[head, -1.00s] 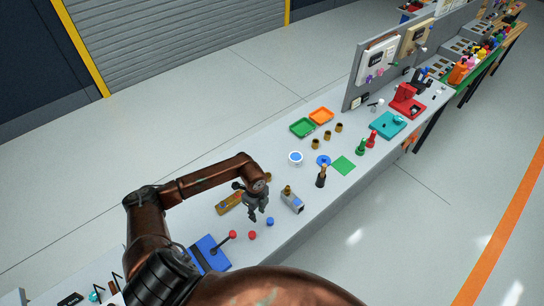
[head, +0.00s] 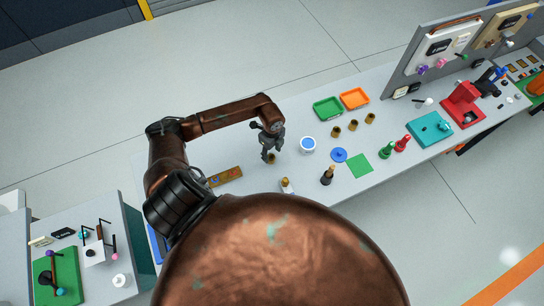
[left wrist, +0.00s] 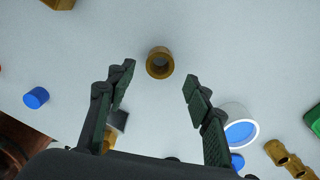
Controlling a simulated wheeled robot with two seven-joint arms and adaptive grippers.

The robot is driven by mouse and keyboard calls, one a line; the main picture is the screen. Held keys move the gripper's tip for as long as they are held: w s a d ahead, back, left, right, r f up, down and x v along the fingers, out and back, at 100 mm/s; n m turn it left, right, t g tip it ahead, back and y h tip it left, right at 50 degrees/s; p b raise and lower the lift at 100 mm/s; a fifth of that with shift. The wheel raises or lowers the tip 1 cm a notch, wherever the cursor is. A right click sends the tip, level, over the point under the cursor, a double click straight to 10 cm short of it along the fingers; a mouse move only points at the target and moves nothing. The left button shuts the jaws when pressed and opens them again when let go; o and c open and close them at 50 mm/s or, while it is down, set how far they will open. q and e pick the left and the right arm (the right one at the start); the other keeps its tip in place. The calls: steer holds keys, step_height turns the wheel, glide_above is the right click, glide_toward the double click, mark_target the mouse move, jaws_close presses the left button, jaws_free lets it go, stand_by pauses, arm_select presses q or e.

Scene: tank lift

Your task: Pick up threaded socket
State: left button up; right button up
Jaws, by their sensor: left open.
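The threaded socket, a short brass-brown hollow cylinder (head: 271,159), stands upright on the grey table just below my left gripper (head: 267,152). In the left wrist view the socket (left wrist: 160,62) shows its round dark opening, centred between and just beyond the two fingertips of my left gripper (left wrist: 158,80). The gripper is open and nothing is between its fingers. I cannot tell the exact height of the fingertips above the socket. Three similar brass sockets (head: 353,125) stand in a row farther right. My right gripper is not in view.
A white round container with a blue top (head: 308,145) stands close on the right. A green tray (head: 328,109) and an orange tray (head: 354,98) lie behind. A brass bar (head: 225,176) lies to the left. A dark bottle-like piece (head: 327,175) stands in front.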

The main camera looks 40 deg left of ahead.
mark_target(271, 157)
arm_select(q)
steer(key=f, duration=0.1)
steer(key=f+p, duration=0.1)
steer(key=f, duration=0.2)
steer(key=shift+a+f+p, duration=0.2)
steer(key=shift+a+p, duration=0.05)
steer(key=shift+p, duration=0.1)
steer(key=shift+f, duration=0.35)
steer(key=c, duration=1.2)
steer(key=shift+c, duration=0.2)
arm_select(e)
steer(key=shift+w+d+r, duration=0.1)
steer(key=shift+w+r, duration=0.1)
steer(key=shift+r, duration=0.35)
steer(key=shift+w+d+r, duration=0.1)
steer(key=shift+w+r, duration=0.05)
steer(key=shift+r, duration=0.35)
arm_select(q)
steer(key=shift+r, duration=0.1)
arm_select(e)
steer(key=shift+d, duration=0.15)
